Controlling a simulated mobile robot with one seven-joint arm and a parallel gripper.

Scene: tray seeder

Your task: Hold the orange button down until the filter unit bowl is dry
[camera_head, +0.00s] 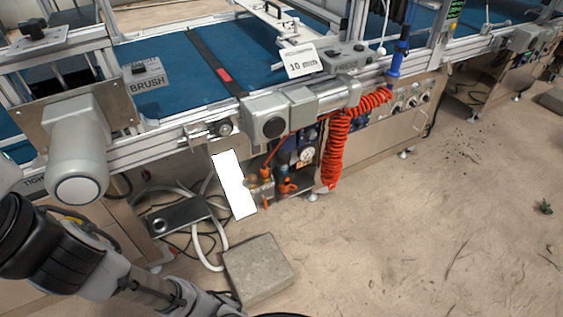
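The filter unit (261,186) appears to be the small brass-coloured assembly under the front edge of the machine, beside a white panel. Its bowl is too small to make out, and I cannot tell whether there is water in it. A small orange part (266,207) shows at its lower end and may be the orange button. Another orange part (288,187) sits just to the right. My arm comes in at the lower left and runs along the bottom edge. My gripper is not clearly visible; nothing of mine is seen touching the filter unit.
A blank white panel (234,183) stands left of the filter unit. A concrete block (258,271) lies on the floor below it. Pale hoses and a dark metal plate (179,216) are to the left. A coiled red hose (335,150) hangs to the right. Sandy floor at right is open.

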